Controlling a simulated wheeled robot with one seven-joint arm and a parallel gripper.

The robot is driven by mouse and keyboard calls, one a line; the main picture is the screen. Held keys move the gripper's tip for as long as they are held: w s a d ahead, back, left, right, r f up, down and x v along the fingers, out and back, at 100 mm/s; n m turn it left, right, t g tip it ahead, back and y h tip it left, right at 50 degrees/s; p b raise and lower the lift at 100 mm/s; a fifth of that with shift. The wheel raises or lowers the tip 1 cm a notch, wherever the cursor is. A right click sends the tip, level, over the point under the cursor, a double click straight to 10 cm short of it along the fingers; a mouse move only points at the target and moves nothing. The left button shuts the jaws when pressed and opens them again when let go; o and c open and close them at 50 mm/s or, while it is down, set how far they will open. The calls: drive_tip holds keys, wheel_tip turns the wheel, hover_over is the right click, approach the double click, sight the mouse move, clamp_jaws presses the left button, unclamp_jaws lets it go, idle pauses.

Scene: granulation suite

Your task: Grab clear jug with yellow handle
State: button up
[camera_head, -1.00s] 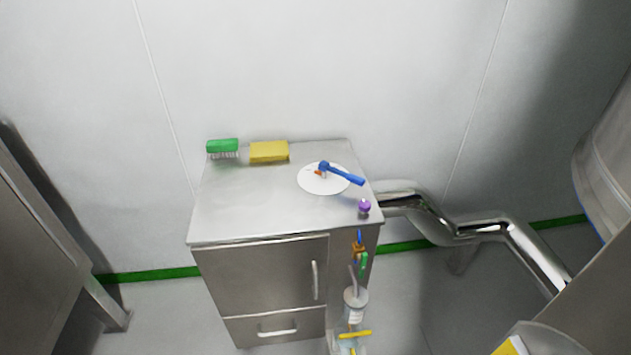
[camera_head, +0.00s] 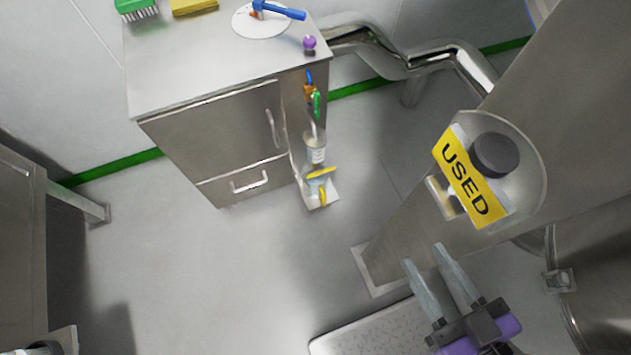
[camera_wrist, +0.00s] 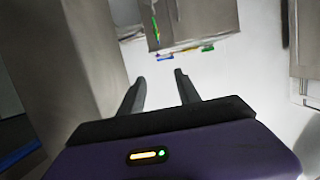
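A small clear jug with yellow handle parts (camera_head: 321,174) appears low beside the cabinet's right side, near the floor. It is small, and its outline is hard to make out. In the wrist view, a small yellow and blue patch (camera_wrist: 166,55) lies at the cabinet's foot, but I cannot tell if it is the jug. My gripper (camera_head: 422,255) is at the lower right, well apart from the jug. Its two fingers are spread with nothing between them. They also show open in the wrist view (camera_wrist: 160,76).
A steel cabinet (camera_head: 215,125) holds a green brush (camera_head: 136,8), yellow block (camera_head: 193,5), white disc with a blue tool (camera_head: 262,24) and purple ball (camera_head: 309,43). A steel column with a yellow USED sign (camera_head: 465,178) stands near my gripper. The floor (camera_head: 200,260) left is clear.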

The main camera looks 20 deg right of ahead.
sight(318, 186)
drive_tip(key=shift+o, duration=0.4)
